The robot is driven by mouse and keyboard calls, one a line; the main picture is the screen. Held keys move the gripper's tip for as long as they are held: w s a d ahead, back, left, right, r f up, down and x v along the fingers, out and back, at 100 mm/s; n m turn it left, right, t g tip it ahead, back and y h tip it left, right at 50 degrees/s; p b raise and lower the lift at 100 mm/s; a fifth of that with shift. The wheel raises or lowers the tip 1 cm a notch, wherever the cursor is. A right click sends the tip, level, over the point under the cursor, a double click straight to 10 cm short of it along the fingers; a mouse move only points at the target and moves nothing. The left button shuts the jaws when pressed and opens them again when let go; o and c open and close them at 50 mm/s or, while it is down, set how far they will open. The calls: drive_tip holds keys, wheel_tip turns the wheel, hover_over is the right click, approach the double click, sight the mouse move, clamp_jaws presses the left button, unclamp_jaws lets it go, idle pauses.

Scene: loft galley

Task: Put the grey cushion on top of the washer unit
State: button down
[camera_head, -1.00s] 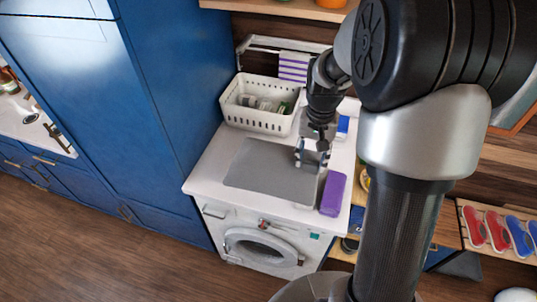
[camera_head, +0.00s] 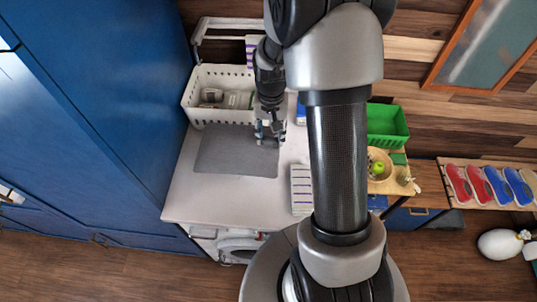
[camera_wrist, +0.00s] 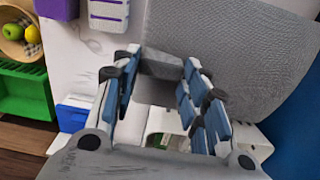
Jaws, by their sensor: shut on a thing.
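The grey cushion (camera_head: 232,156) is a thin, flat, rounded rectangle. In the head view it lies level over the white top of the washer unit (camera_head: 235,205), behind its front edge. I cannot tell if it rests on the top or sits slightly above it. My gripper (camera_head: 268,136) points down at the cushion's back right part and is shut on it. In the wrist view the grey cushion (camera_wrist: 230,50) spreads to the upper right, with a grey portion between the fingers of my gripper (camera_wrist: 158,95). My arm hides the washer's right side.
A white basket (camera_head: 218,92) stands behind the cushion. A striped white item (camera_head: 301,188) lies right of it. A green crate (camera_head: 387,125) and a fruit bowl (camera_head: 380,163) stand further right. A tall blue cabinet (camera_head: 100,90) borders the left. The top's front strip is clear.

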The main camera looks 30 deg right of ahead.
wheel_tip(320, 180, down, 11)
drive_tip(key=shift+r+b, duration=0.15)
drive_tip(key=shift+b, duration=0.15)
drive_tip(key=c, duration=0.9)
unclamp_jaws()
drive_tip(key=shift+c, duration=0.2)
